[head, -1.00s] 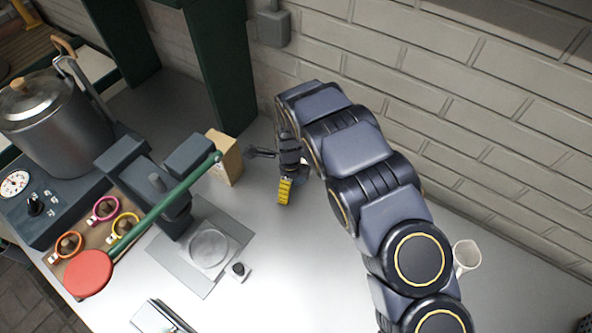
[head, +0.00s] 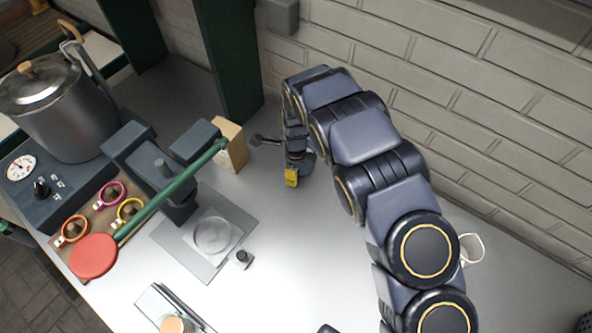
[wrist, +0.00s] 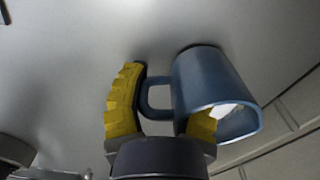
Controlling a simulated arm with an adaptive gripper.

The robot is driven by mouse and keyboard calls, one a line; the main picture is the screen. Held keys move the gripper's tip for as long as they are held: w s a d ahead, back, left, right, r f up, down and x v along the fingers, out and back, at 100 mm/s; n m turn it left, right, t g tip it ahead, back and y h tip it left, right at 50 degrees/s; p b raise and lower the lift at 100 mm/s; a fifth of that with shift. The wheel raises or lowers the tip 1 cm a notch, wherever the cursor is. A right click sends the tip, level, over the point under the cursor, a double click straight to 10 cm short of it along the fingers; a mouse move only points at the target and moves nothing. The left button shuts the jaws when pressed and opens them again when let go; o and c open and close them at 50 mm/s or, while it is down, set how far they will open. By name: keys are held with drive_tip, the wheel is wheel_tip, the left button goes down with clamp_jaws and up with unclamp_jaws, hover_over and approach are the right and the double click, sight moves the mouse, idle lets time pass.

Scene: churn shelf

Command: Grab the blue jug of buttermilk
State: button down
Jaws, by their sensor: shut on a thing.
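The blue jug (wrist: 205,78) fills the middle right of the wrist view, with its handle (wrist: 147,97) to the left. White shows inside its mouth. My gripper (wrist: 160,105) has yellow fingers, one left of the handle and the other at the jug's body, partly hidden by it. The gripper is shut on the jug. In the head view my gripper (head: 291,177) is low over the grey counter, and a small part of the blue jug (head: 309,158) shows behind it. Whether the jug touches the counter I cannot tell.
A cardboard box (head: 233,146) stands left of my gripper, beside a dark press with a green lever (head: 165,198). A brick wall (head: 440,90) runs behind.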

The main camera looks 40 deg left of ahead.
drive_tip(key=shift+a+r, duration=0.1)
drive_tip(key=shift+r, duration=0.6)
drive_tip(key=s+d+r, duration=0.9)
drive_tip(key=d+r, duration=0.1)
drive_tip(key=r, duration=0.1)
drive_tip(key=shift+s+d, duration=0.15)
